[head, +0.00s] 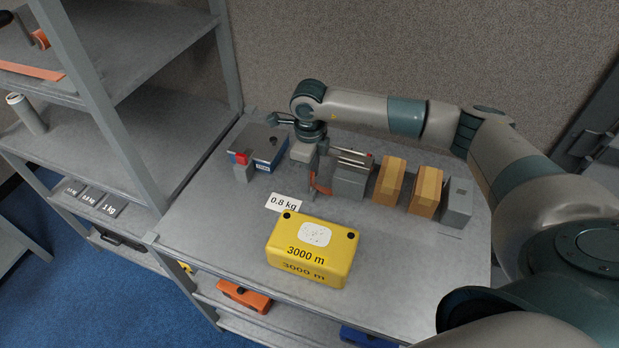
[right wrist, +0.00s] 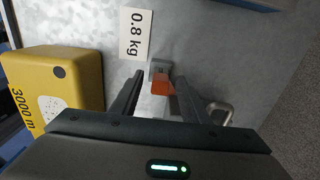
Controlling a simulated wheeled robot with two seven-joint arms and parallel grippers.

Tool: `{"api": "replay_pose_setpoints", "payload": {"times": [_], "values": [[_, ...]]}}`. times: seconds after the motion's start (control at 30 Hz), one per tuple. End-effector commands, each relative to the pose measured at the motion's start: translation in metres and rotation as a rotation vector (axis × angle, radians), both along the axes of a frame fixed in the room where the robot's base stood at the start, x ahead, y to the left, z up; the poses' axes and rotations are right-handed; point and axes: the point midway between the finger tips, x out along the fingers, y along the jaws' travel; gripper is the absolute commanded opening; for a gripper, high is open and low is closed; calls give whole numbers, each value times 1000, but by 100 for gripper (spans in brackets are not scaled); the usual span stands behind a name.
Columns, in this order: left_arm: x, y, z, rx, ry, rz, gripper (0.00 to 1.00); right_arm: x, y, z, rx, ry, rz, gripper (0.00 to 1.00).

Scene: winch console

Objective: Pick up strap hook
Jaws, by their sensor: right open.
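The strap hook is a small orange piece (right wrist: 161,86) with a grey metal end (right wrist: 158,68) in the right wrist view. It lies between the fingertips of my right gripper (right wrist: 159,80), which is open, with a finger on each side. I cannot tell whether either finger touches it. In the head view, my right gripper (head: 311,165) points down at the tabletop, and the orange strap (head: 320,187) shows just beside and below the fingers. The gripper hides part of the hook there. My left gripper is not in view.
A yellow 3000 m block (head: 312,255) stands in front, by a 0.8 kg label (head: 283,202). A grey-blue box (head: 262,148) is left of the gripper. The winch (head: 350,180) and wooden blocks (head: 390,180) are close on its right. The table's (head: 205,225) front left is clear.

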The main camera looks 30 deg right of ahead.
Motion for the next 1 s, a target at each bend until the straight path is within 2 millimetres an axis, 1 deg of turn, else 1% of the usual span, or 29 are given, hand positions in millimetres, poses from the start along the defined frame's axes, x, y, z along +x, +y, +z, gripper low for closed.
{"api": "replay_pose_setpoints", "payload": {"times": [0.33, 0.37, 0.4, 0.47, 0.5, 0.53, 0.87, 1.0], "values": [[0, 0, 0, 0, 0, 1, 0, 0, 0, 0, 0, 0, 0, 41], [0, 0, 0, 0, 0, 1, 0, 0, 0, 0, 0, 0, 0, 37], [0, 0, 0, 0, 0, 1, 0, 0, 0, 0, 0, 0, 0, 27], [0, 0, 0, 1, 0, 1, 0, 0, 0, 0, -1, -1, 0, 13], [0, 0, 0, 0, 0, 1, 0, 0, 0, 0, -1, -1, 0, 3], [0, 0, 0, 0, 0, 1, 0, 0, 0, 0, -1, -1, 0, 0], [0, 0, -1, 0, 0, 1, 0, 0, 0, 1, 0, -1, 0, 0], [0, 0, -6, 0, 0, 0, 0, 1, 0, 7, 0, -3, 0, 0]]}}
